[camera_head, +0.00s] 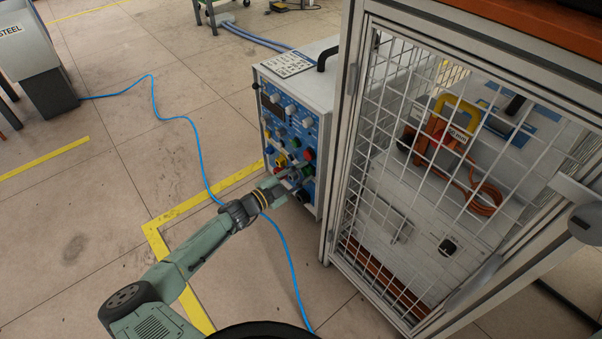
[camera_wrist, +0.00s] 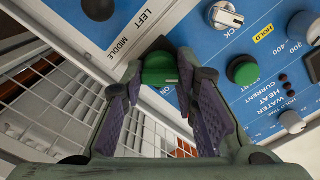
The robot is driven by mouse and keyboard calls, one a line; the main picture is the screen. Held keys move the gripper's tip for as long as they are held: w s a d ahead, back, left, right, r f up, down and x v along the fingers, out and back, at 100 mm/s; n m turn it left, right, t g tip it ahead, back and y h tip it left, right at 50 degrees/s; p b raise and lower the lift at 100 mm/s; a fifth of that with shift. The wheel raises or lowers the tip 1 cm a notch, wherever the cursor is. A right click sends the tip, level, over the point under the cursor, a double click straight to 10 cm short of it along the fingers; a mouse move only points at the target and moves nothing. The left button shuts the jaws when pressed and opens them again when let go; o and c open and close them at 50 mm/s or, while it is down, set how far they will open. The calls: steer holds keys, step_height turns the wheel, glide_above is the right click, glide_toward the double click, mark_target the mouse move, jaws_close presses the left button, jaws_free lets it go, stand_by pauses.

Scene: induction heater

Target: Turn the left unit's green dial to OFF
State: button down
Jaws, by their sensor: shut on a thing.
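A blue control panel (camera_head: 285,135) faces left on a white heater unit (camera_head: 318,75). In the wrist view, a green dial (camera_wrist: 160,69) sits on the panel between my fingers, with a small pale mark at its lower right. The letters ON show just below it; no OFF label is readable. "LEFT" and "MIDDLE" are printed above and to its left. My gripper (camera_wrist: 159,82) is shut on this dial, one finger on each side. In the head view, my gripper (camera_head: 283,183) is at the panel's lower part and hides the dial.
A mesh-sided cage (camera_head: 395,170) stands close right of the unit. A blue cable (camera_head: 200,150) crosses the floor under my arm. The floor to the left is mostly clear.

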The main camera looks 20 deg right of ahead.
stand_by(0.3)
steer(key=c, duration=1.2)
jaws_free()
steer(key=shift+c, duration=0.2)
steer(key=v, duration=1.2)
